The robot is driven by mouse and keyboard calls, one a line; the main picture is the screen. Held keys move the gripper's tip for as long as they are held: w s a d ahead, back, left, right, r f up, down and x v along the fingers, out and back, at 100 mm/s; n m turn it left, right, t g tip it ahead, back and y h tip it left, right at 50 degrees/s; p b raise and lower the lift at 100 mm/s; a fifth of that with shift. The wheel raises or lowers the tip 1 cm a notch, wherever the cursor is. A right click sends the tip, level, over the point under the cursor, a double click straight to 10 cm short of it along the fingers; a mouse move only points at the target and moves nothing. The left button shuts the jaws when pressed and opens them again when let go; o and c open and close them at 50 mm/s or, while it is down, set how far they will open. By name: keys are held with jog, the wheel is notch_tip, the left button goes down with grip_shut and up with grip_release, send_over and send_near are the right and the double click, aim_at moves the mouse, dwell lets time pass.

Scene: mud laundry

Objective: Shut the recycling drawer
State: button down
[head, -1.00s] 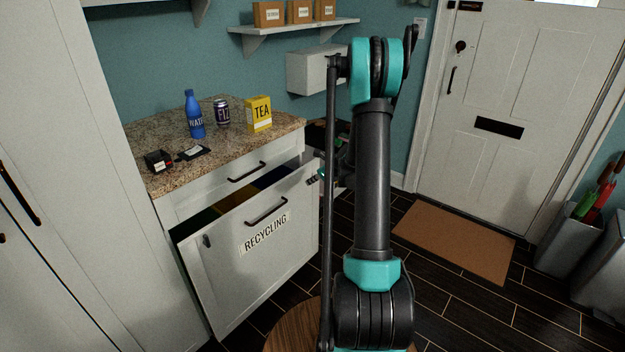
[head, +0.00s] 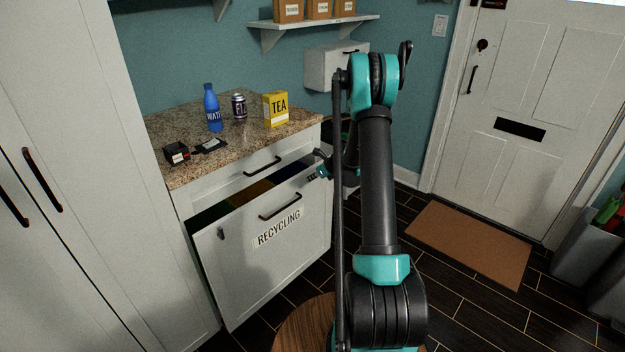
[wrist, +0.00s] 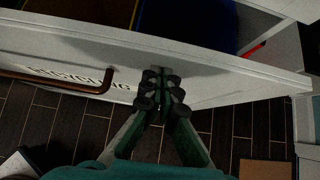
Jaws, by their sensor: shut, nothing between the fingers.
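The recycling drawer (head: 235,277) stands open below the counter in the head view, with a dark bar handle (head: 280,206) and a RECYCLING label (head: 279,229) on its white front. Green, yellow and blue compartments show inside. My gripper (head: 313,175) is by the upper right corner of the drawer front. In the wrist view my gripper (wrist: 163,78) is shut and empty, its fingertips over the upper part of the drawer front (wrist: 215,80), right of the handle (wrist: 60,83). I cannot tell whether they touch it.
The granite counter (head: 235,150) holds a blue water bottle (head: 213,108), a can (head: 239,106), a yellow tea box (head: 276,109) and small dark items. A closed upper drawer (head: 235,182) sits above. A round wooden stool (head: 300,330) is in front. Floor is clear toward the doormat (head: 470,243).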

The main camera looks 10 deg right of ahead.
jog(key=w+a, duration=0.6)
jog(key=w, duration=0.2)
jog(key=shift+w+r, duration=0.1)
jog(key=shift+w, duration=0.05)
